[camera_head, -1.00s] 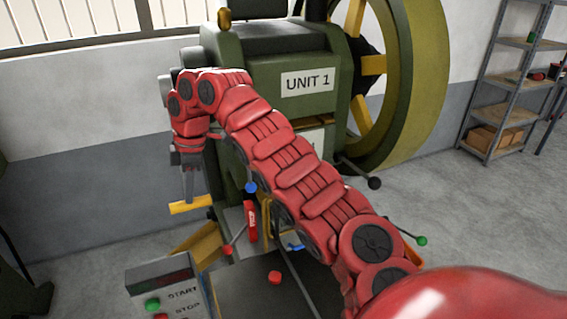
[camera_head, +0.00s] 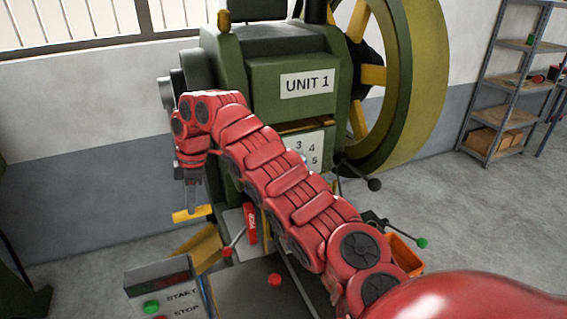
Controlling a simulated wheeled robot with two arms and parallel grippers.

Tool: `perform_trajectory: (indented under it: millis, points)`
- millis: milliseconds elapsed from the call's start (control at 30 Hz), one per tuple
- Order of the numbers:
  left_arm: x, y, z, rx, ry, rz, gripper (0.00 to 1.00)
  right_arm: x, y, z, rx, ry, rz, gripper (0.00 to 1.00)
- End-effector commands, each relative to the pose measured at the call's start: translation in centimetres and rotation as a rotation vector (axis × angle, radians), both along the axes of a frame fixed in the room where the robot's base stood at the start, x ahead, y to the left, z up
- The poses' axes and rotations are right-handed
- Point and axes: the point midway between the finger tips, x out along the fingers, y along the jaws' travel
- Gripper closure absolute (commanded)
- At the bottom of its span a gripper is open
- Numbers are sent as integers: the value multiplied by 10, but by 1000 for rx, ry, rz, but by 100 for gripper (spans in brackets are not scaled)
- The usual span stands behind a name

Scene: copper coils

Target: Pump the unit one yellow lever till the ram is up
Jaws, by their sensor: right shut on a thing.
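The unit one machine (camera_head: 291,85) is a green press with a "UNIT 1" label. The yellow lever (camera_head: 183,216) shows its handle at the machine's lower left, low and nearly level. My right gripper (camera_head: 193,206) points down and is shut on that handle. My right arm crosses in front of the machine and hides much of its front. I cannot make out the ram. My left gripper is not in view.
A control box (camera_head: 165,290) with green START and red STOP buttons stands at the lower left. A large green and yellow flywheel (camera_head: 425,85) is on the machine's right. Black-knobbed and green-knobbed rods stick out to the right. Shelving (camera_head: 510,85) stands at the back right.

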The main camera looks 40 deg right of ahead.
Motion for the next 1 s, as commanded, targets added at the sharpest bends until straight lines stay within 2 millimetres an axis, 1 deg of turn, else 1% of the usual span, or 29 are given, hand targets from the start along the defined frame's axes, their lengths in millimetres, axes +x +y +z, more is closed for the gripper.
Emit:
perform_trajectory:
  millis: [100, 200, 400, 467, 600, 733, 1000]
  points:
    - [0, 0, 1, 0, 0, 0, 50, -1, 1, -3, 1, 9, 2, 100]
    - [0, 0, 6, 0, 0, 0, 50, 2, 1, -7, 5, 13, 2, 100]
    - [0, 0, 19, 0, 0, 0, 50, 13, -1, -28, 4, 16, 2, 100]
    - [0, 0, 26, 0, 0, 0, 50, 18, 0, -31, 8, 14, 5, 100]
    - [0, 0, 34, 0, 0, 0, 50, 25, -3, -45, 7, 11, 3, 100]
    - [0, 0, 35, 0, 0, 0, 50, 27, -5, -53, 5, 13, 5, 100]
    - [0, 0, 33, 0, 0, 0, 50, 26, -4, -56, 5, 16, 5, 100]
